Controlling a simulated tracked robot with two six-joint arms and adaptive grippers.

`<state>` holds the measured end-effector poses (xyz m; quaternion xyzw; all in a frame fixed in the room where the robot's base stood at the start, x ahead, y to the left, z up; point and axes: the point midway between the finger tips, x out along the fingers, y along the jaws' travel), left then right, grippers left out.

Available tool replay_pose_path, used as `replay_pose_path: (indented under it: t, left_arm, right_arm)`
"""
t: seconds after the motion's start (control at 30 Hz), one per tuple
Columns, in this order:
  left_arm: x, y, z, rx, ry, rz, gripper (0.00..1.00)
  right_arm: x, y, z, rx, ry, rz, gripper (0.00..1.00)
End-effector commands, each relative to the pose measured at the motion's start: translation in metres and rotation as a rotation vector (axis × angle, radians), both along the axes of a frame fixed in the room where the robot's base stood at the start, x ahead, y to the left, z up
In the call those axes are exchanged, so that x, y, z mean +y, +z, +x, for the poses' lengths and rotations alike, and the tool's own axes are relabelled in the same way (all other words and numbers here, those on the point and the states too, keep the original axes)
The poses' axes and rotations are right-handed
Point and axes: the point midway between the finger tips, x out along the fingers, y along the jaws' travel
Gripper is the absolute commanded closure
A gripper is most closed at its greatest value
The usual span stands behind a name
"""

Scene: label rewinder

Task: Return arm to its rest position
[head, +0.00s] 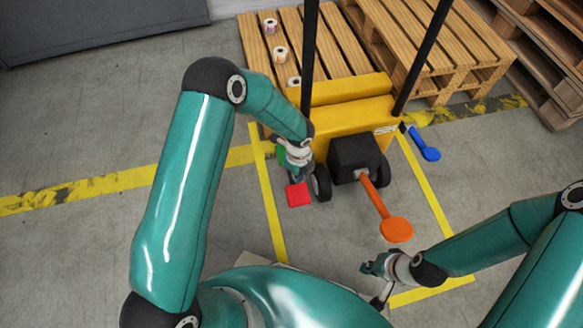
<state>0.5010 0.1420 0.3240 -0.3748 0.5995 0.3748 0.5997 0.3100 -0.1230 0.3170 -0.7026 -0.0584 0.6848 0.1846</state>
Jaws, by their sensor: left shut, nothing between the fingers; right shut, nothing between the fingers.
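My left arm comes in from the left and reaches down to the left side of a yellow machine (350,118). Its gripper (297,178) is shut and empty, just above a red square pad (298,195) and beside a partly hidden green part (280,153). I cannot tell whether it touches either. My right arm comes in from the lower right. Its gripper (368,268) is shut and empty over the floor, below and left of the round end of an orange lever (396,229) and apart from it. A blue lever (428,150) sticks out at the machine's right.
Two black posts rise from the machine, and a black box (354,155) and wheels sit at its front. Wooden pallets (455,50) stand behind, one with several small rolls (281,54). Yellow floor lines (268,200) flank the machine. Open grey floor lies at left and right.

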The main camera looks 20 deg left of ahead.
Motion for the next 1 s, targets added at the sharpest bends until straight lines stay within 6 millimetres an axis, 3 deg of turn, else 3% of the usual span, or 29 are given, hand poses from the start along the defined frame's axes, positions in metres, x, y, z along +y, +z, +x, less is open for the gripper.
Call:
replay_pose_path:
  t: [0.53, 0.67, 0.77, 0.87, 1.0]
  left_arm:
    - [0.001, 0.005, 0.000, 0.001, 0.002, 0.000, 1.00]
    - [0.016, 0.003, -0.001, 0.007, 0.035, 0.000, 1.00]
    - [0.027, -0.005, -0.032, 0.076, 0.077, -0.011, 1.00]
    - [0.020, -0.013, -0.087, 0.176, 0.246, -0.091, 1.00]
    - [-0.010, -0.012, -0.163, 0.310, 0.832, -0.210, 1.00]
  right_arm:
    - [0.000, 0.004, 0.000, 0.000, 0.000, 0.000, 1.00]
    - [0.000, 0.004, 0.000, 0.000, 0.000, 0.000, 1.00]
    - [0.000, 0.004, 0.000, 0.000, 0.000, 0.000, 1.00]
    - [0.000, 0.004, 0.000, 0.000, 0.000, 0.000, 1.00]
    - [0.000, 0.004, 0.000, 0.000, 0.000, 0.000, 1.00]
